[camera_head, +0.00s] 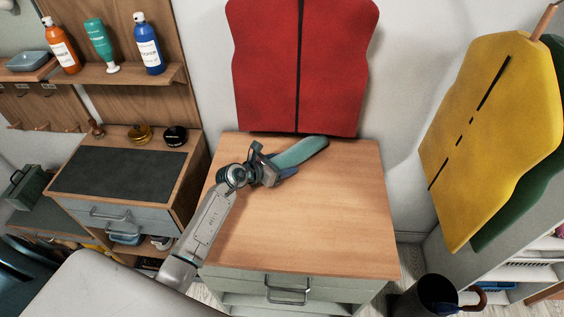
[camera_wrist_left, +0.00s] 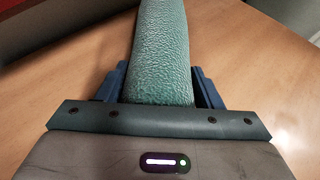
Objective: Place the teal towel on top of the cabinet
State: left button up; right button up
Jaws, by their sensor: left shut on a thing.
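The teal towel (camera_head: 302,152) is a rolled, long shape over the wooden top of the cabinet (camera_head: 335,215), towards its back edge. My left gripper (camera_head: 281,169) is shut on the near end of the towel, low over the top. In the left wrist view the towel (camera_wrist_left: 162,50) stands out between the two blue fingers (camera_wrist_left: 162,88), with the wooden top (camera_wrist_left: 255,60) around it. I cannot tell whether the towel touches the top. My right gripper is in neither view.
A red garment (camera_head: 300,70) hangs on the wall behind the cabinet. A workbench with a dark mat (camera_head: 118,173) stands at the left, below a shelf with bottles (camera_head: 148,45). A yellow garment (camera_head: 490,140) hangs at the right. A dark bin (camera_head: 425,298) stands front right. The cabinet top's right half is clear.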

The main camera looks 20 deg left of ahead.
pick_arm(q)
jog(key=shift+f, duration=0.1)
jog(key=shift+f, duration=0.2)
jog(key=o, duration=1.1)
jog(key=shift+r, duration=0.2)
jog(key=shift+s+a+r, duration=0.1)
jog(key=shift+s, duration=0.05)
jog(key=b+v, duration=0.1)
jog(key=v, duration=0.9)
jog(key=shift+s+a+b, duration=0.25)
jog(key=shift+s+b, duration=0.05)
jog(key=shift+s+a+r, duration=0.2)
jog(key=shift+s+r, duration=0.1)
jog(key=shift+s, duration=0.15)
